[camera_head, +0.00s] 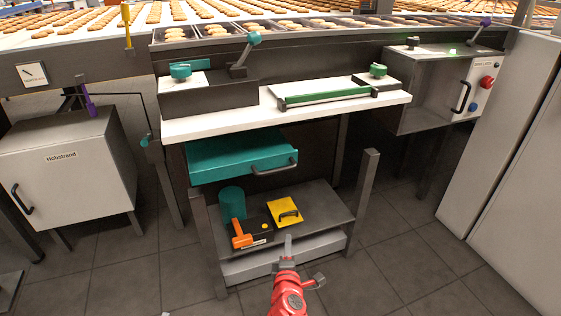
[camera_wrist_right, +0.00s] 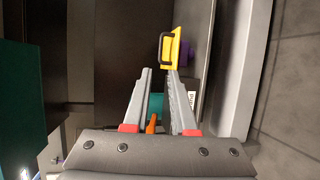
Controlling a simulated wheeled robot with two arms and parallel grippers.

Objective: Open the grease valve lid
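The yellow lid (camera_head: 283,208) with a dark handle lies on the low shelf under the worktop and looks closed; whether it is the grease valve lid I cannot tell for sure. In the right wrist view the yellow lid (camera_wrist_right: 175,47) shows just beyond the fingertips. My right gripper (camera_head: 288,240) is in front of the shelf, near the lid and apart from it. In the right wrist view my right gripper (camera_wrist_right: 160,72) has its two fingers apart with nothing held between them. My left gripper is not in view.
An orange-handled tool (camera_head: 241,240) and a teal cylinder (camera_head: 232,203) are left of the lid. A teal drawer (camera_head: 235,160) with a handle overhangs the shelf. The floor in front is clear.

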